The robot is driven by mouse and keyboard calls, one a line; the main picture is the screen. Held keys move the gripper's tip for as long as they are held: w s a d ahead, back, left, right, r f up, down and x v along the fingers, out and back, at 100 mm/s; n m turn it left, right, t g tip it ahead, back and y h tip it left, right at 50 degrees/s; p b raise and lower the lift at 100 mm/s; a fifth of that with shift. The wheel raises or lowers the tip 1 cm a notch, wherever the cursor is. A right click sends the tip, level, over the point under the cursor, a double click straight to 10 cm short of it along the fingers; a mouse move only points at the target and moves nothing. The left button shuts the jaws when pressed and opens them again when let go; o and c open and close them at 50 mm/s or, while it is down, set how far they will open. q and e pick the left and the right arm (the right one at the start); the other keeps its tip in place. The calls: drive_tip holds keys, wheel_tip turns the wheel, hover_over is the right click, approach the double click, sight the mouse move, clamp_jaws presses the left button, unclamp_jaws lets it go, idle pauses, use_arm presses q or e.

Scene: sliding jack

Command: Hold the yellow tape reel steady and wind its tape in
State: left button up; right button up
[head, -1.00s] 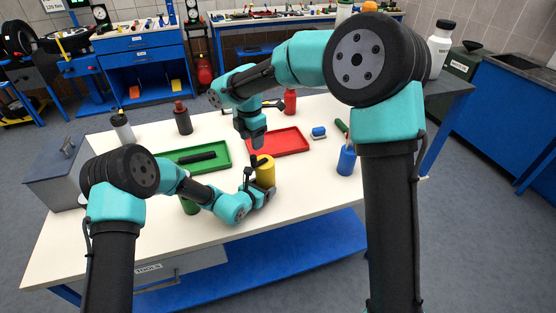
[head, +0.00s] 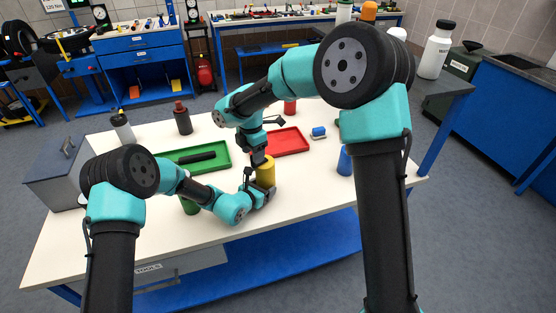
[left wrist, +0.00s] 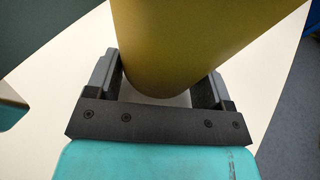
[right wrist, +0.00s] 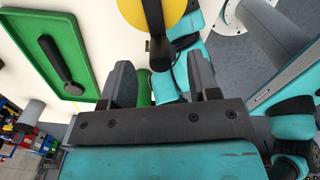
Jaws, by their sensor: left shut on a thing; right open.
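The yellow tape reel (head: 267,172) stands upright near the table's middle. It fills the top of the left wrist view (left wrist: 200,35). My left gripper (head: 264,194) is shut around its lower part from the front, a finger on each side. My right gripper (head: 260,159) is open just above the reel's top. In the right wrist view, the reel's round yellow top (right wrist: 183,14) carries a black crank (right wrist: 155,22). The crank's knob end shows between and beyond my right gripper's open fingers (right wrist: 161,75); I cannot tell whether they touch it. No loose tape is visible.
A green tray (head: 222,160) with a black bar lies left of the reel, a red tray (head: 292,143) behind it. A green cylinder (head: 189,206) stands front left, a blue cup (head: 345,160) right. A grey toolbox (head: 55,180) is far left. The front right table is clear.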

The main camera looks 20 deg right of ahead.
drive_tip(key=shift+f, duration=1.75)
drive_tip(key=shift+c, duration=0.4)
drive_tip(key=c, duration=0.7)
